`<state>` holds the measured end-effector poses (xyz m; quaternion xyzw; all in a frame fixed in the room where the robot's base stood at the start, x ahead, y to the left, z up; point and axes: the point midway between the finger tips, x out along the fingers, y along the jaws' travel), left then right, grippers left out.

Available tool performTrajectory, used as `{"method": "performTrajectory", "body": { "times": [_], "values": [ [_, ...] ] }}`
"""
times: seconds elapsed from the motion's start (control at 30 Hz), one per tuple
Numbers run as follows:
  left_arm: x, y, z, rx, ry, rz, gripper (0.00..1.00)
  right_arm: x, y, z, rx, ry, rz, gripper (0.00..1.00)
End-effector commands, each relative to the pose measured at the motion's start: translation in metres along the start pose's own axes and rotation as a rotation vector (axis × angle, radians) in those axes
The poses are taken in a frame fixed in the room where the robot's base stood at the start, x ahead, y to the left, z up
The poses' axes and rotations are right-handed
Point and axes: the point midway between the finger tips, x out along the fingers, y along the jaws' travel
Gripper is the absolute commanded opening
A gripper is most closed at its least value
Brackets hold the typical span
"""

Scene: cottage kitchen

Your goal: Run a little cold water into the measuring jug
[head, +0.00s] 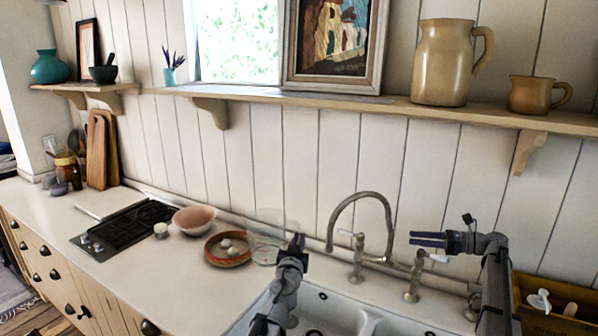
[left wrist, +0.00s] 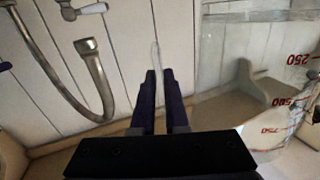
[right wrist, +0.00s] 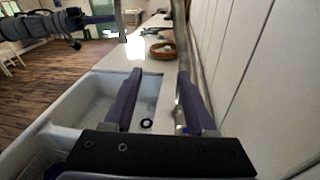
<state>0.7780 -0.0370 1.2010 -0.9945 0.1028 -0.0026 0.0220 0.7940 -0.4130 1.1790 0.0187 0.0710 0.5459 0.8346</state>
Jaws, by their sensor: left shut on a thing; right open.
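The clear measuring jug (head: 268,241) is over the counter left of the sink; its red markings (left wrist: 285,103) show in the left wrist view. My left gripper (head: 298,242) is shut on the jug at its right side; a clear strip shows between the fingers (left wrist: 164,85), and the exact part gripped is hard to tell. The arched tap (head: 361,195) has white levers on its left (head: 346,233) and right (head: 437,258). My right gripper (head: 425,239) is open and empty, just above the right lever. In the right wrist view a small blue-marked piece (right wrist: 181,129) shows by the right finger. No water is visible.
The white sink (head: 335,305) lies in front of the tap. A terracotta dish (head: 228,261) with pale round things, a pink bowl (head: 194,220) and a hob (head: 125,228) stand to the left. A wooden crate (head: 555,318) is at the right. A shelf (head: 390,108) runs above.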

Motion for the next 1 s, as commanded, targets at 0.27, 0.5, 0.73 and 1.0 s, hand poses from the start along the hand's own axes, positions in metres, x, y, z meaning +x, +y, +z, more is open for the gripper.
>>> {"method": "performTrajectory", "body": {
  "times": [0.27, 0.5, 0.73, 1.0],
  "values": [
    [0.0, 0.0, 0.0, 0.001, 0.0, 0.0, 0.0, 0.121, 0.087, -0.054, -0.27, 0.262, 0.153, 0.56],
    [0.0, 0.0, 0.0, 0.001, 0.0, 0.0, 0.0, 0.197, 0.178, -0.108, -0.576, 0.487, 0.367, 0.56],
    [0.0, 0.0, 0.0, 0.001, 0.0, 0.0, 0.0, 0.238, 0.283, -0.163, -0.949, 0.688, 0.684, 0.56],
    [0.0, 0.0, 0.0, 0.001, 0.0, 0.0, 0.0, 0.233, 0.39, -0.212, -1.416, 0.846, 1.173, 0.56]
  ]
}}
